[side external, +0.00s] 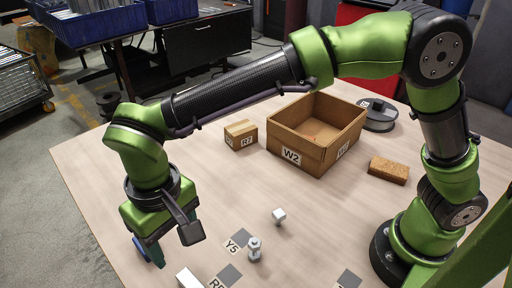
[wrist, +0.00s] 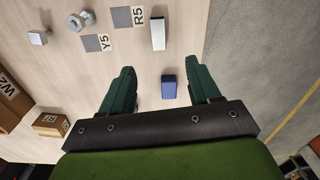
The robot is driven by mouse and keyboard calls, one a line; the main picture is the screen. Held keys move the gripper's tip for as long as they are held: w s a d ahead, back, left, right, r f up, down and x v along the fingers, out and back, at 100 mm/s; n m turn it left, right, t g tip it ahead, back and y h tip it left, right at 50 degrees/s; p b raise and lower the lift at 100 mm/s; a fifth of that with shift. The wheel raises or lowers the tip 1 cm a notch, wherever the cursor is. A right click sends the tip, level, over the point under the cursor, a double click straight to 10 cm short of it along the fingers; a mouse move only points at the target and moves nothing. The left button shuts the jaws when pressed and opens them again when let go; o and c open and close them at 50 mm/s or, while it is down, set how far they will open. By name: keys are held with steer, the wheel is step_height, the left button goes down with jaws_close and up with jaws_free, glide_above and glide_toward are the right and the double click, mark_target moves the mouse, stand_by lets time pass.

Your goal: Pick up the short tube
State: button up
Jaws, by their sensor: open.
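The short tube appears to be the pale, square-section piece (wrist: 158,33) lying in the upper middle of the wrist view, beyond my fingertips. It also shows at the bottom edge of the side view (side external: 188,278), partly cut off. My gripper (wrist: 158,72) is open, its two dark green fingers spread wide with nothing held between them. In the side view my gripper (side external: 152,252) points down at the left front of the table, left of the tube and apart from it. Whether the piece is hollow cannot be seen.
A blue block (wrist: 169,87) lies below the gap between my fingers. A bolt-like part (side external: 254,248) and a small pale block (side external: 279,215) stand to the right. An open carton (side external: 315,133), small box (side external: 241,134), brown block (side external: 389,170) and spool (side external: 378,115) are farther back.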

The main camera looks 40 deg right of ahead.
steer(key=r, duration=0.1)
steer(key=m, duration=0.1)
glide_above(190, 282)
steer(key=f, duration=1.1)
steer(key=shift+w+a, duration=0.15)
steer(key=shift+w, duration=0.2)
steer(key=shift+s+f, duration=0.15)
steer(key=shift+f, duration=1.2)
steer(key=shift+s+f, duration=0.15)
steer(key=shift+f, duration=1.2)
steer(key=shift+c, duration=0.3)
jaws_close()
